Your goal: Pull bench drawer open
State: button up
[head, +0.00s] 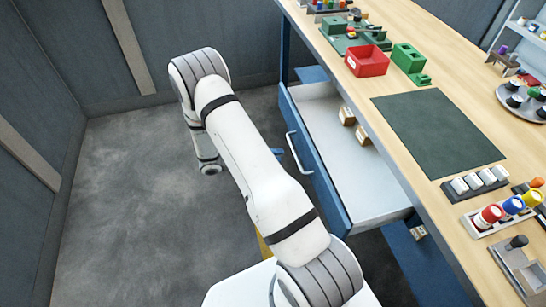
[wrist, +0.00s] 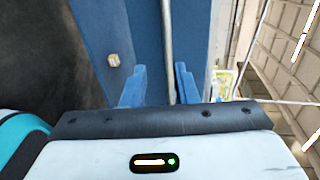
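The bench drawer (head: 370,185) stands pulled out from the bench, its pale inside showing in the head view. Its blue front (head: 318,165) carries a silver bar handle (head: 293,152). In the wrist view the handle (wrist: 167,45) runs lengthwise in the gap between the fingers of my gripper (wrist: 160,80). The blue fingers are apart, with the handle nearer the right one; I cannot tell whether they touch it. In the head view my arm hides most of my gripper; a small blue tip (head: 277,152) shows left of the handle.
Small brown boxes (head: 355,125) lie in the drawer. The wooden bench top (head: 440,40) holds a red bin (head: 367,60), a green block (head: 408,57), a dark mat (head: 437,128) and several coloured caps. Grey floor (head: 130,210) left of my arm is clear up to the walls.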

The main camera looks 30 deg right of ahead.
jog(key=shift+o, duration=0.4)
jog(key=shift+w, duration=0.1)
jog(key=shift+a, duration=0.1)
jog(key=b+v, duration=0.1)
jog(key=v, duration=0.6)
jog(key=shift+a, duration=0.25)
jog(key=shift+w, duration=0.1)
jog(key=x, duration=0.2)
jog(key=r+b+x, duration=0.1)
jog(key=x, duration=0.3)
jog(key=shift+s+d+r+b, duration=0.15)
jog(key=shift+s+d+b, duration=0.25)
jog(key=shift+d, duration=0.05)
jog(key=x, duration=0.6)
jog(key=shift+s+d+p, duration=0.1)
jog(key=shift+d+p, duration=0.25)
jog(key=shift+d, duration=0.05)
jog(key=shift+c, duration=0.3)
grip_shut()
